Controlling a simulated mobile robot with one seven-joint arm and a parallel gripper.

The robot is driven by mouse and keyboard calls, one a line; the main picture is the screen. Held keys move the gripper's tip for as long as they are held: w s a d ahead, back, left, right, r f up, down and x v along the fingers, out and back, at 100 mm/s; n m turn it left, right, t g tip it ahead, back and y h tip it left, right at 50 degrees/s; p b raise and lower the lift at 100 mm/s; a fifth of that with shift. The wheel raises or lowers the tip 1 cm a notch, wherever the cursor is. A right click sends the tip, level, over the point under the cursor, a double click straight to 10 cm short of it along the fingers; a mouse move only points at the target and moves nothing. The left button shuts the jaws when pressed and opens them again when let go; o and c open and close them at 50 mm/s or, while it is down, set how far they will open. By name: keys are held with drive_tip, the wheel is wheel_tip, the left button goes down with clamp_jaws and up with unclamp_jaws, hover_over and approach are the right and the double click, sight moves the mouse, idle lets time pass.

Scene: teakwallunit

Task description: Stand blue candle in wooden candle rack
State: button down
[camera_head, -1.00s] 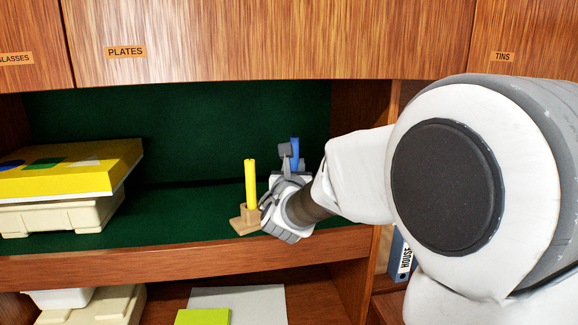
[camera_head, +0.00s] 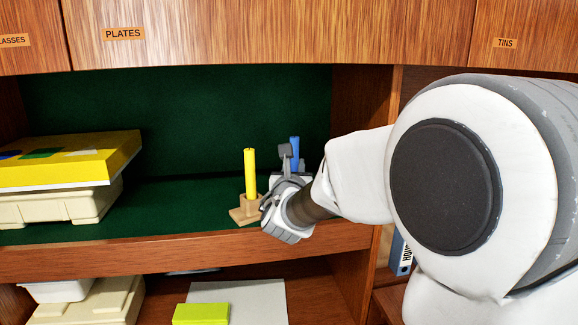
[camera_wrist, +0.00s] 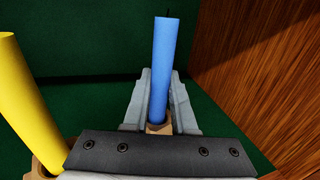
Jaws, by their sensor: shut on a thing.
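The blue candle (camera_head: 295,148) is upright in my gripper (camera_head: 289,165), which is shut on it. In the wrist view the blue candle (camera_wrist: 165,70) stands between the grey fingers (camera_wrist: 160,105). A bit of wood (camera_wrist: 158,129) shows at its lower end; I cannot tell whether the candle is seated in a socket there. The wooden candle rack (camera_head: 241,215) is on the green shelf, its right part hidden behind my gripper. A yellow candle (camera_head: 250,174) stands upright in its left socket, and it also shows at the left of the wrist view (camera_wrist: 22,100).
A yellow box (camera_head: 75,165) lies on a cream container (camera_head: 60,206) at the left of the shelf. The wooden side wall (camera_wrist: 270,75) is close on the right. Green shelf between box and rack is clear. Cupboards hang above.

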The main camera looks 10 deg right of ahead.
drive_tip(key=shift+f+b, duration=0.3)
drive_tip(key=shift+f, duration=0.1)
drive_tip(key=c, duration=0.6)
unclamp_jaws()
drive_tip(key=shift+c, duration=0.2)
drive_tip(key=p+v, duration=0.1)
drive_tip(key=v, duration=1.6)
drive_tip(key=shift+s, duration=0.2)
drive_tip(key=shift+a, duration=0.1)
